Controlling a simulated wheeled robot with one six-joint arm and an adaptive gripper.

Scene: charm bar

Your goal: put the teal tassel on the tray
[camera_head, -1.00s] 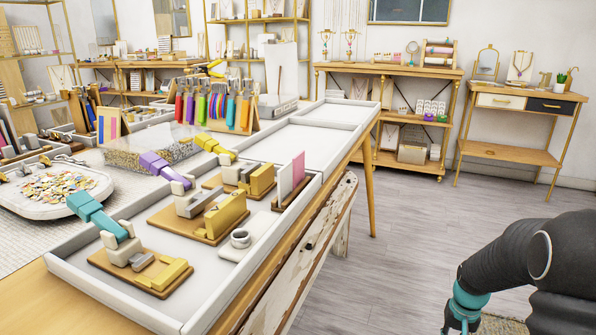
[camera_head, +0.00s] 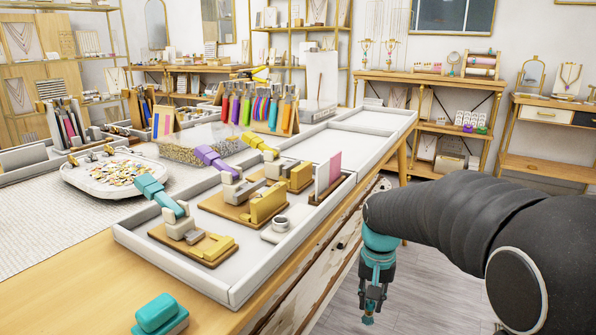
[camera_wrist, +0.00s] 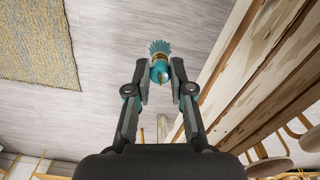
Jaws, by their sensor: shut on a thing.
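My gripper (camera_head: 372,298) hangs beside the table, over the floor in front of its near long side. In the wrist view my gripper (camera_wrist: 160,77) is shut on the teal tassel (camera_wrist: 159,48), whose fringe fans out beyond the fingertips. In the head view only a small teal bit shows below the fingers. A pale tray (camera_head: 76,181) with rounded corners, covered in colourful small pieces, stands on the table at the left. A long white-rimmed tray (camera_head: 180,267) along the table's near side holds several small presses on wooden boards.
A teal block (camera_head: 160,313) lies at the table's near end. Colourful tassels (camera_head: 258,108) hang on a rack at the back. A pink card (camera_head: 335,167) stands upright near the table edge (camera_head: 330,225). The far white compartment (camera_head: 372,121) is empty.

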